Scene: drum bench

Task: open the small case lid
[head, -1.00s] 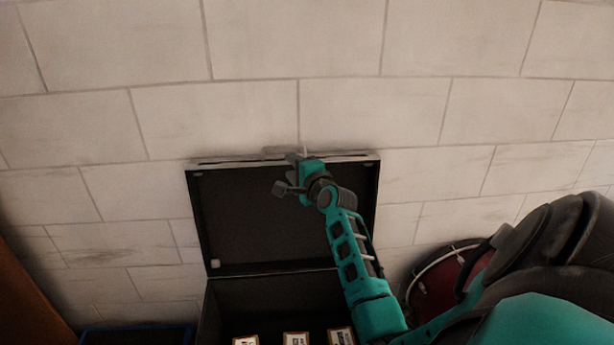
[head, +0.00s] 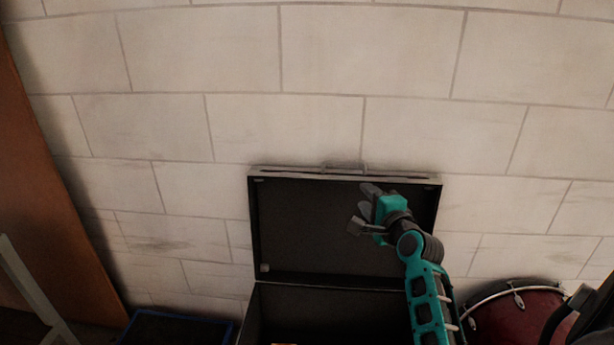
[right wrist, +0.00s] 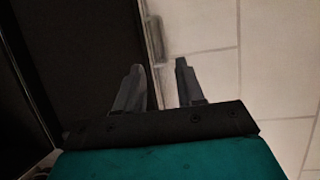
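The small case is black with a pale rim; its lid (head: 310,225) stands raised, upright against the tiled wall, in the head view. The case body (head: 310,310) lies below it, partly cut off by the bottom edge. My right gripper (head: 363,207) is in front of the right part of the lid, below its top edge. In the right wrist view its two fingers (right wrist: 158,85) are apart with nothing between them, and the dark lid (right wrist: 85,55) and its handle (right wrist: 155,35) show beyond. My left gripper is not in view.
A red drum (head: 515,315) stands to the right of the case. A blue-edged dark box (head: 175,330) is on the left, near a brown wooden panel (head: 45,190). The white wall (head: 240,60) stands close behind the lid.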

